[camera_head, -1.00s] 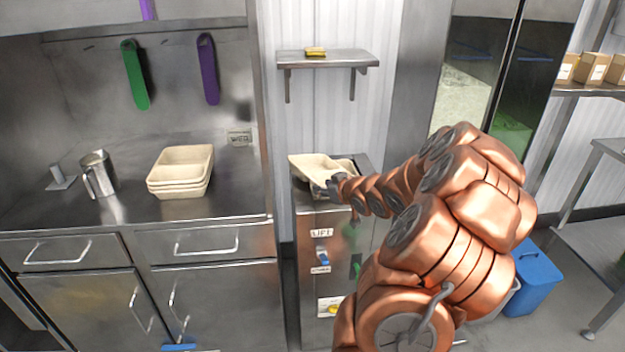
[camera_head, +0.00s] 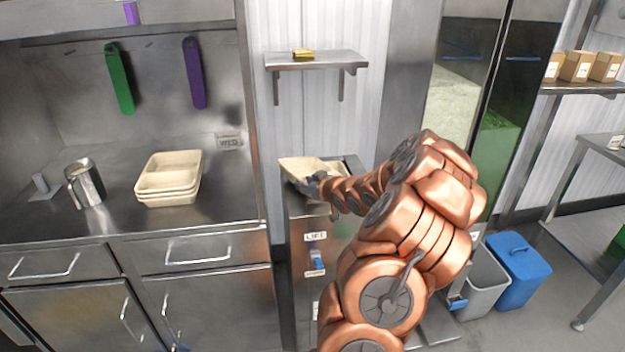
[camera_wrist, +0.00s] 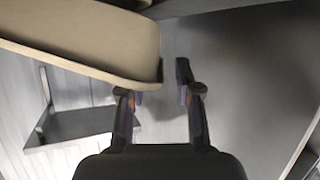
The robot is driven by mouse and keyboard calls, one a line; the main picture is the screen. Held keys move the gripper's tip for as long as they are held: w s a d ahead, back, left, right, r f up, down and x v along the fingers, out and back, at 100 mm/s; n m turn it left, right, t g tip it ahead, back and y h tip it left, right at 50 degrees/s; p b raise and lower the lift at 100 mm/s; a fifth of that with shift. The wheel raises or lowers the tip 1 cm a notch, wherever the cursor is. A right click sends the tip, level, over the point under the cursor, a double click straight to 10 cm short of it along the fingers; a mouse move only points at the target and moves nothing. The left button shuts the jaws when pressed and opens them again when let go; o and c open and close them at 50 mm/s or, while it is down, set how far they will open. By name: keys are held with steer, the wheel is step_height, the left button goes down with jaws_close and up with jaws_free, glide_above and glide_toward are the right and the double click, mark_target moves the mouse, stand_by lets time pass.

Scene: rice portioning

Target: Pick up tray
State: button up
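A beige tray (camera_head: 292,166) sits at the top of the steel machine in the head view, its near side partly hidden by my gripper (camera_head: 315,186). In the wrist view the tray (camera_wrist: 85,35) fills the upper left. Its end overlaps the tip of the left finger, and a gap shows between it and the right finger. My gripper (camera_wrist: 155,85) has its fingers apart, close to the tray; I cannot tell whether either touches it. A stack of similar beige trays (camera_head: 168,180) stands on the steel counter at left.
The steel machine (camera_head: 300,215) has a label and a blue lever on its front. A metal jug (camera_head: 86,184) stands left of the stacked trays. A wall shelf (camera_head: 315,61) is above the machine. Grey (camera_head: 484,285) and blue (camera_head: 520,270) bins stand on the floor at right.

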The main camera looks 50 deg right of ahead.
steer(key=shift+x, duration=1)
jaws_close()
